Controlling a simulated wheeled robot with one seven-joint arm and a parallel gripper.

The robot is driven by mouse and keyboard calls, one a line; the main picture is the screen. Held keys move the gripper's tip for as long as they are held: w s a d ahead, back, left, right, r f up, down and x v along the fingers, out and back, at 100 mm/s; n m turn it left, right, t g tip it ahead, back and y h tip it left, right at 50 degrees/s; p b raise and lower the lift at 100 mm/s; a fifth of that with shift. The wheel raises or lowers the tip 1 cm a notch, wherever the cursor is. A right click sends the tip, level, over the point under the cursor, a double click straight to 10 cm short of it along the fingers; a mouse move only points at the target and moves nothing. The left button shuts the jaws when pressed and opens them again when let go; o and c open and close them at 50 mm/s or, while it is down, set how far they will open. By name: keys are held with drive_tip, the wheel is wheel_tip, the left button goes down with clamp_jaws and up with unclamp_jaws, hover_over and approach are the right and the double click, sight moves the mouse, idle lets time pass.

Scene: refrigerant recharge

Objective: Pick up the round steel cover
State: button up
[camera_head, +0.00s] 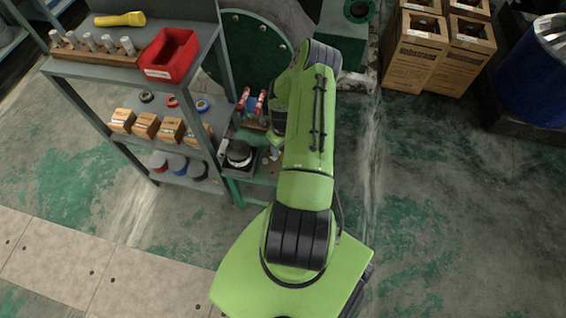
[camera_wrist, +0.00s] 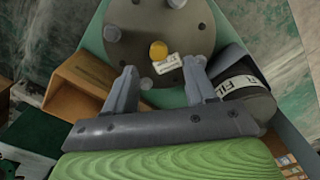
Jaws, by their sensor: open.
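The round steel cover (camera_wrist: 140,22) is a grey disc at the top middle of the wrist view. It has round studs on its face, a yellow knob (camera_wrist: 158,50) and a small white label. My gripper (camera_wrist: 162,68) is open, with its two fingers apart and nothing visible between them. In the picture, the fingertips reach the lower edge of the disc; I cannot tell whether they touch it. In the head view my green arm hides most of this spot, and I cannot make out the cover there.
A dark round canister (camera_wrist: 247,98) with a white band sits right of my gripper, and an open cardboard box (camera_wrist: 88,84) sits left. In the head view a grey shelf (camera_head: 95,66) holds a red bin (camera_head: 170,55) and small boxes.

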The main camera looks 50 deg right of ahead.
drive_tip(key=f+b, duration=0.1)
drive_tip(key=f, duration=0.4)
drive_tip(key=shift+s+b, duration=0.2)
drive_tip(key=shift+b, duration=0.15)
drive_tip(key=shift+r, duration=0.1)
drive_tip(key=shift+c, duration=0.4)
clamp_jaws()
drive_tip(key=shift+r, duration=0.1)
